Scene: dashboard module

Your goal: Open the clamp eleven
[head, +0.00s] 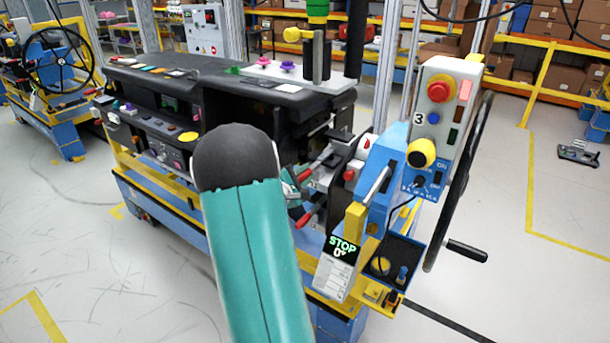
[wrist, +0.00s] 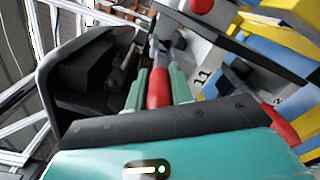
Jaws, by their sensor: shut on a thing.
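Clamp eleven shows in the wrist view by its white plate marked 11 (wrist: 203,78). Its red handle (wrist: 158,88) lies between the two green fingers of my gripper (wrist: 160,85), which is shut on it. In the head view, red clamp handles (head: 308,217) show at the right end of the dashboard module (head: 230,85). My teal arm with its black joint hides much of that area, and my gripper is only partly visible behind it (head: 292,190). Whether the clamp is open or closed is hard to tell.
A control box (head: 435,105) with a red button stands right of the clamps. A black handwheel (head: 462,180) with a crank sticks out beside it. A STOP display (head: 341,247) hangs below. Another red handle (wrist: 280,125) lies close at the right in the wrist view. Floor at right is mostly clear.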

